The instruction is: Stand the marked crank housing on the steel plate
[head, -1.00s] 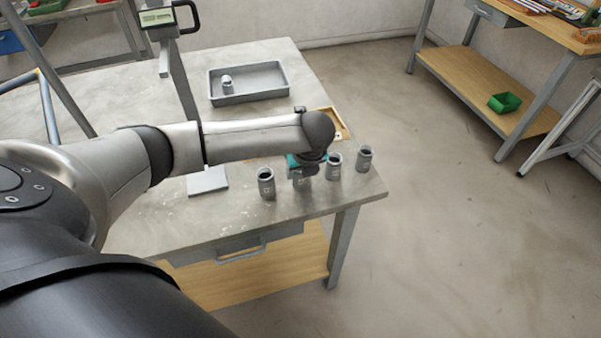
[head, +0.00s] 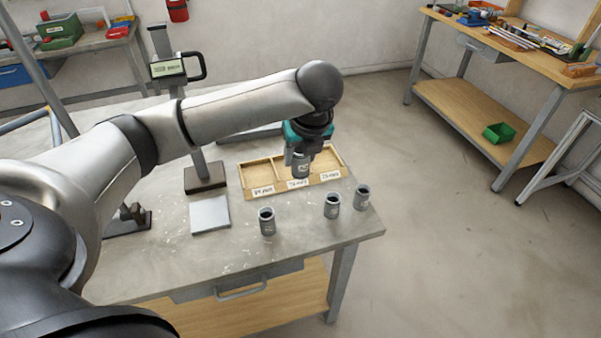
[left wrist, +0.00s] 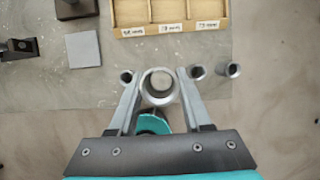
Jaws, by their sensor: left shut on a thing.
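My left gripper (head: 299,158) is shut on a grey cylindrical crank housing (head: 301,167). It holds the housing upright above the table, in front of the wooden tray in the picture. In the left wrist view the held housing (left wrist: 160,86) sits between the two fingers, its round open top facing the camera. I cannot read a mark on it. The square steel plate (head: 210,214) lies bare on the table, left of the gripper; it also shows in the left wrist view (left wrist: 84,49). My right gripper is not in view.
Three similar housings stand near the table's front edge: one at left (head: 267,222), two at right (head: 332,206) (head: 362,197). A wooden tray (head: 248,194) with three labelled compartments lies behind them. A gauge stand with a display (head: 205,177) stands behind the plate.

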